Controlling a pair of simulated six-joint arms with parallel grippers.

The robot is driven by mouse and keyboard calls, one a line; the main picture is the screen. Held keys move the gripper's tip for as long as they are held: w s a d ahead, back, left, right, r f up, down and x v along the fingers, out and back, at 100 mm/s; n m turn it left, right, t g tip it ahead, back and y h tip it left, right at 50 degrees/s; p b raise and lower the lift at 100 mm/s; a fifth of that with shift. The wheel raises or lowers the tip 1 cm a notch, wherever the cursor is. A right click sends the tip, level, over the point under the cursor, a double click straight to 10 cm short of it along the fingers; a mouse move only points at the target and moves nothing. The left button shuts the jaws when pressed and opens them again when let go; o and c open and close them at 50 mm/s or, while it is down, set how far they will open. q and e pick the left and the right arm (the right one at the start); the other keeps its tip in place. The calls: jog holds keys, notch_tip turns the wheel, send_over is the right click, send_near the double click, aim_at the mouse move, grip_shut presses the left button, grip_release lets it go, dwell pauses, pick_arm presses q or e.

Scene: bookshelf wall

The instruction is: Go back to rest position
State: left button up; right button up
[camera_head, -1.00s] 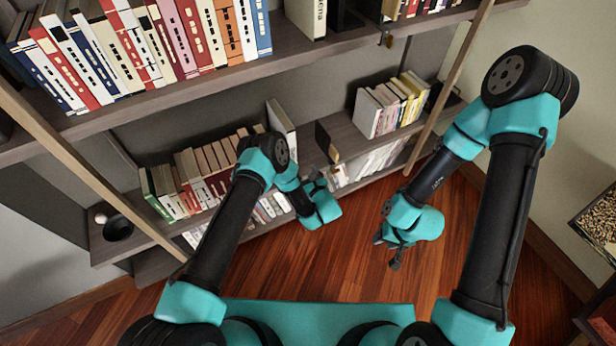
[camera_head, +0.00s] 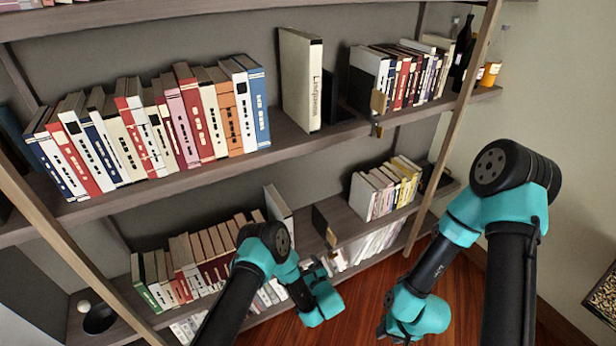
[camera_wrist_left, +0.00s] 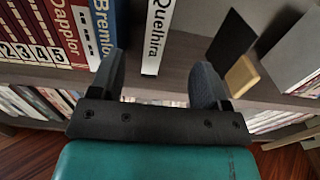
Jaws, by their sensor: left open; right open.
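My left gripper (camera_head: 318,268) is in front of the lower shelf, at the middle of the head view. In the left wrist view its two dark fingers (camera_wrist_left: 162,85) are spread apart. My right gripper (camera_head: 384,326) hangs low at the right, above the wooden floor, apart from the shelves. Its fingers are small and partly hidden by its teal wrist.
The upper shelf (camera_head: 215,172) holds a long row of books (camera_head: 150,125), a tall white book (camera_head: 300,80) and more books at right. Open floor (camera_head: 455,290) lies between shelf and right wall.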

pick_arm(q)
jog(key=s+a+f+n+g, duration=0.3)
jog(key=s+a+n+g, duration=0.15)
jog(key=a+g, duration=0.3)
jog(key=s+a+f+n+g, duration=0.25)
jog(key=s+a+g, duration=0.25)
jog(key=a+g, duration=0.3)
jog(key=s+a+r+n+g+h, duration=0.1)
jog(key=s+r+n+g+h, duration=0.2)
jog(key=s+n+h, duration=0.35)
jog(key=s+r+n+g+h, duration=0.35)
jog(key=s+n, duration=0.45)
jog(key=s, duration=0.3)
jog(key=s+a+r+n+t+h, duration=0.1)
jog(key=a+r+n+t+h, duration=0.1)
jog(key=a+r+n+t, duration=0.2)
notch_tip(320, 180, up, 3)
jog(key=n+t, duration=0.3)
jog(key=n, duration=0.3)
jog(key=shift+s+h, duration=0.3)
